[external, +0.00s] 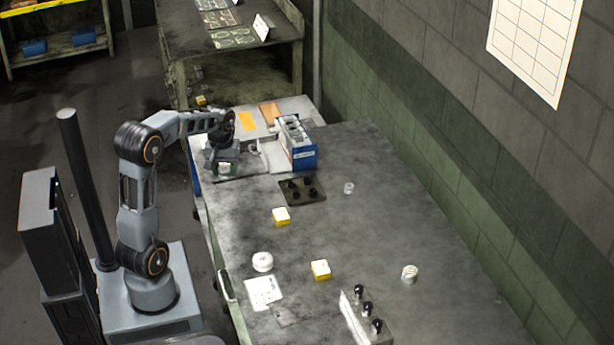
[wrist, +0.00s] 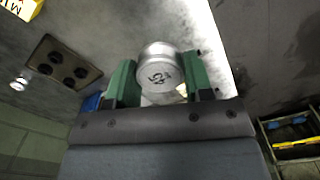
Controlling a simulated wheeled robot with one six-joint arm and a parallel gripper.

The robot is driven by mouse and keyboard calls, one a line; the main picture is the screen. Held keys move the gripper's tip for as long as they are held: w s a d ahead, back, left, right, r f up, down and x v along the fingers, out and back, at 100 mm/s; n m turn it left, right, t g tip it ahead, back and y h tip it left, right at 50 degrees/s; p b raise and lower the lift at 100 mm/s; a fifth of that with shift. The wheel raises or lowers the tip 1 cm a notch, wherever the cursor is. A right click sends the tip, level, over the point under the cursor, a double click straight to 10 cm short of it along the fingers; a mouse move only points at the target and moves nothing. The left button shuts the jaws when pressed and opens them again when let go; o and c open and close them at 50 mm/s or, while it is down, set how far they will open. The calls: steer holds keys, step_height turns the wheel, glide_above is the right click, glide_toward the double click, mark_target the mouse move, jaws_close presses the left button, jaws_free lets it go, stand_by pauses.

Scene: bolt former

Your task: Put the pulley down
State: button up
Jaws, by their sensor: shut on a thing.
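A pale metallic pulley (wrist: 158,65) with dark markings on its flat face sits between the green fingers of my gripper (wrist: 157,82) in the wrist view. The fingers press on it from both sides. The pulley is small and mostly hidden there. I cannot tell whether its underside touches the surface.
A blue-and-grey box (external: 298,145) stands right of my gripper. The bench's right middle is mostly clear.

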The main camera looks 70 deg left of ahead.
steer(key=s+d+r, duration=0.3)
steer(key=s+d, duration=0.1)
steer(key=s, duration=0.2)
steer(key=w+d+m+p, duration=0.1)
steer(key=w+d+m, duration=0.2)
steer(key=w+m, duration=0.3)
steer(key=w+d+m+p, duration=0.1)
steer(key=w+d+m, duration=0.1)
steer(key=w+m, duration=0.45)
steer(key=w+d+f+m+p, duration=0.1)
steer(key=w+d, duration=0.3)
steer(key=d, duration=0.5)
steer(key=w+d+f+m, duration=0.3)
steer(key=w+d+f, duration=0.1)
steer(key=d, duration=0.5)
steer(key=shift+w+p, duration=0.4)
steer(key=shift+w, duration=0.2)
